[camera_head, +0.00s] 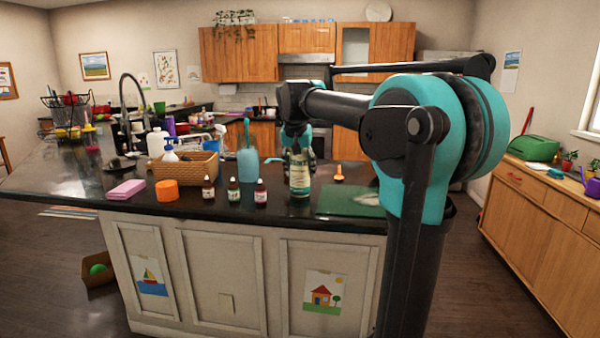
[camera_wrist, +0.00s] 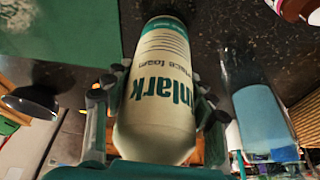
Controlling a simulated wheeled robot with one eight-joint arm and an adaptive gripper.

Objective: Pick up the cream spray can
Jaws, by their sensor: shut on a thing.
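The cream spray can (camera_head: 299,175) stands upright at the front edge of the dark counter. It is cream with a teal band and dark lettering. In the wrist view the can (camera_wrist: 158,105) fills the middle, with gripper fingers on both its sides. I cannot tell whether the can's base touches the counter.
A green board (camera_head: 345,203) lies close on the right. An orange-topped item (camera_head: 339,174) stands behind it.

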